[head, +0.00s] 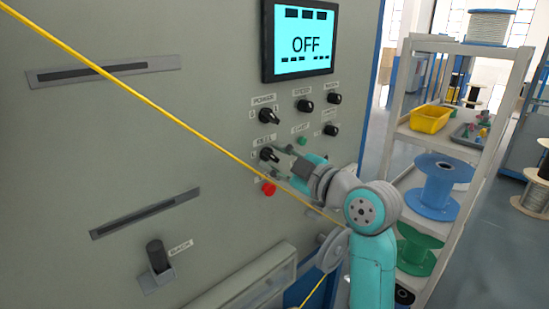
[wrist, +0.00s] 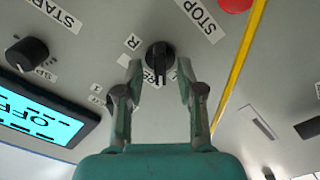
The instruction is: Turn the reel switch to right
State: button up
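The reel switch (head: 267,154) is a black rotary knob on the grey machine panel, under a label that reads REEL. It also shows in the wrist view (wrist: 159,55), between my fingertips, with an "R" mark beside it. My gripper (head: 281,158) reaches the panel from the right at the switch. In the wrist view my gripper (wrist: 160,72) is open, one finger on each side of the knob, with a visible gap to each. The knob's label is partly hidden there. Whether the fingertips are level with the knob in depth is hard to tell.
A red button (head: 268,188) sits just below the switch, and the power knob (head: 268,116) above. A screen (head: 304,40) reads OFF. A taut yellow cable (head: 150,101) crosses the panel, passing below my gripper. A shelf with reels (head: 440,188) stands right.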

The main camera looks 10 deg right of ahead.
jog(key=shift+w+a, duration=0.25)
grip_shut()
